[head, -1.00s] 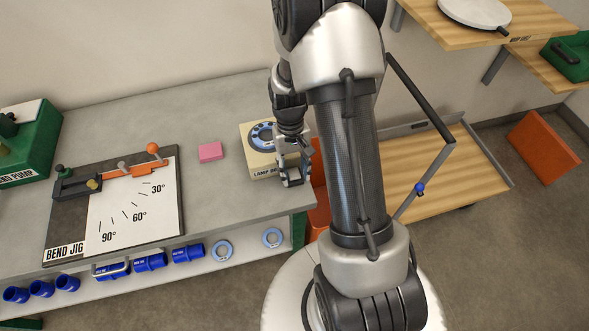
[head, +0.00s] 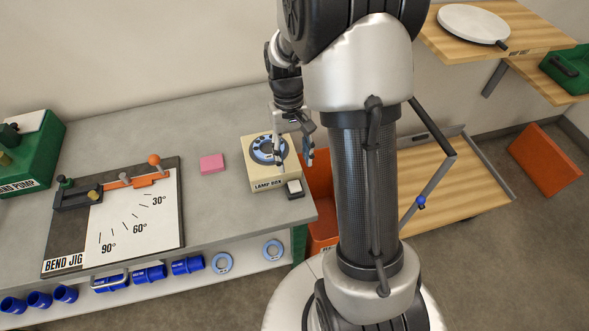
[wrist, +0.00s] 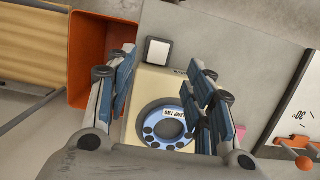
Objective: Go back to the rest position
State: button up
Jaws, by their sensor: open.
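My gripper (head: 293,158) is open and empty above the cream lamp box (head: 262,180) on the grey bench. The blue ring (head: 258,150) lies on top of the box, partly behind a finger. A small dark block with a white top (head: 295,187) sits at the box's front right corner, clear of the fingers. In the wrist view, the spread blue-padded fingers (wrist: 165,90) flank the ring (wrist: 165,128), with the white-topped block (wrist: 158,50) beyond. My arm rises in the middle of the head view.
A pink block (head: 212,164) and the bend jig (head: 120,215) lie left on the bench. A green pump (head: 38,160) stands far left. An orange bin (head: 320,190) is right of the bench edge. Wooden shelves (head: 500,30) hang at upper right. Bare bench lies behind the box.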

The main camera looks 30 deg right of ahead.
jog(key=shift+v, duration=0.95)
jog(key=s+a+r+n+t, duration=0.1)
jog(key=s+a+r+t, duration=0.15)
jog(key=r, duration=0.35)
jog(key=s+a+r+n+t, duration=0.1)
jog(key=s+a+r, duration=0.3)
jog(key=r, duration=0.3)
jog(key=s+a+r+t, duration=0.1)
jog(key=s+a, duration=0.1)
jog(key=s, duration=0.3)
jog(key=s+a+r+n+t, duration=0.1)
jog(key=s+a+r+t, duration=0.1)
jog(key=s, duration=0.3)
jog(key=shift+s+a+r+h, duration=0.2)
jog(key=shift+a+r+h, duration=0.1)
jog(key=shift+a, duration=0.25)
